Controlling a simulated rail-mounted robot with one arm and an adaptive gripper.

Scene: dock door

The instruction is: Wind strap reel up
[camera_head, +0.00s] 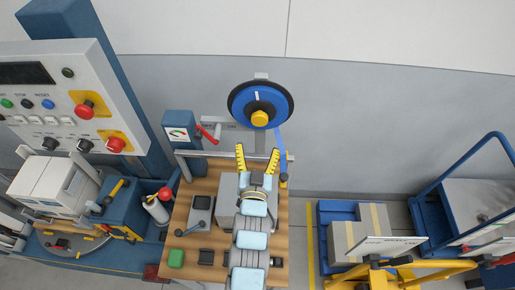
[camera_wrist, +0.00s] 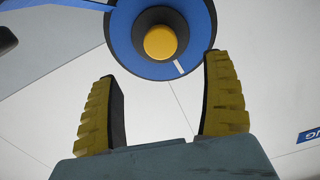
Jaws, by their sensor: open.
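The strap reel (camera_head: 236,97) is a blue disc with a black rim, a white mark and a yellow knob (camera_head: 260,118) at its hub. It stands upright above the back of the wooden bench. A blue strap (camera_head: 281,150) hangs from its right side. My gripper (camera_head: 257,152) is open and empty, its yellow fingers below the reel and apart from it in the head view. In the wrist view the reel (camera_wrist: 198,22) and its yellow knob (camera_wrist: 160,42) show ahead of and between my open fingers (camera_wrist: 160,75). Nothing is between the fingertips.
A red-handled lever (camera_head: 208,134) and a gauge box (camera_head: 180,132) stand left of the reel. A control panel (camera_head: 60,95) is at far left. A blue pallet with a carton (camera_head: 360,230) is at right.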

